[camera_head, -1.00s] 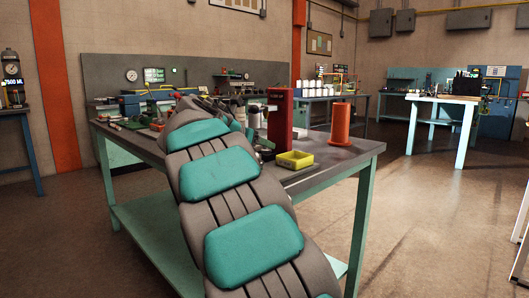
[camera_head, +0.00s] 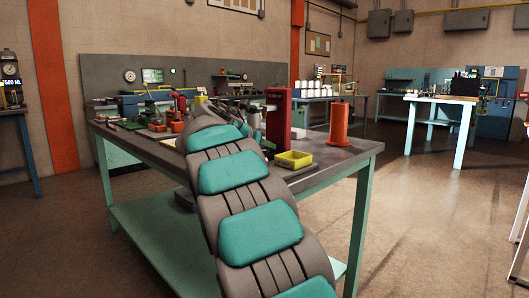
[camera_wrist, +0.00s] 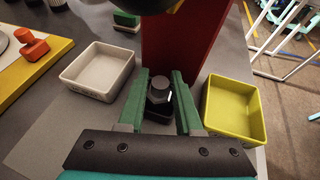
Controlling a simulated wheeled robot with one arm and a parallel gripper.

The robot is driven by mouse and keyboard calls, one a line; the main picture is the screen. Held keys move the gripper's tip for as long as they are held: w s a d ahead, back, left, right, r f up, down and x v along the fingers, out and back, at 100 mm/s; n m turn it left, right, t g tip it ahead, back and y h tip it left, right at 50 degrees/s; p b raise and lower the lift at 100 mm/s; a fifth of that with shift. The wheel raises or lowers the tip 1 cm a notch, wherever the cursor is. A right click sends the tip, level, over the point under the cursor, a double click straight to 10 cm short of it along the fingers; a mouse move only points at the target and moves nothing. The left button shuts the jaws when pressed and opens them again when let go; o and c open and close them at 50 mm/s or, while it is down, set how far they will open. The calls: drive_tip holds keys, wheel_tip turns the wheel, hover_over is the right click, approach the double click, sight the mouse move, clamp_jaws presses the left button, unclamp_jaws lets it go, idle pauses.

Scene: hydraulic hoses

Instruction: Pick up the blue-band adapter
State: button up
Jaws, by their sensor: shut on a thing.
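In the wrist view my gripper (camera_wrist: 160,80) has two green fingers on either side of a dark grey metal adapter (camera_wrist: 158,93) with a hex-shaped top. The fingers are shut on it. I cannot make out a blue band; its lower part is dark. It stands roughly upright between the fingers, in front of a red block-like stand. In the head view my own arm reaches over the workbench (camera_head: 335,158) and hides most of the gripper and the adapter.
A red upright stand (camera_wrist: 185,40) is just beyond the fingers. A white tray (camera_wrist: 100,70) lies to the left and a yellow tray (camera_wrist: 235,108) to the right, close to the fingers. An orange cylinder (camera_head: 339,124) stands near the bench's right end.

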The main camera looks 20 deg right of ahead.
clamp_jaws()
idle(0.3)
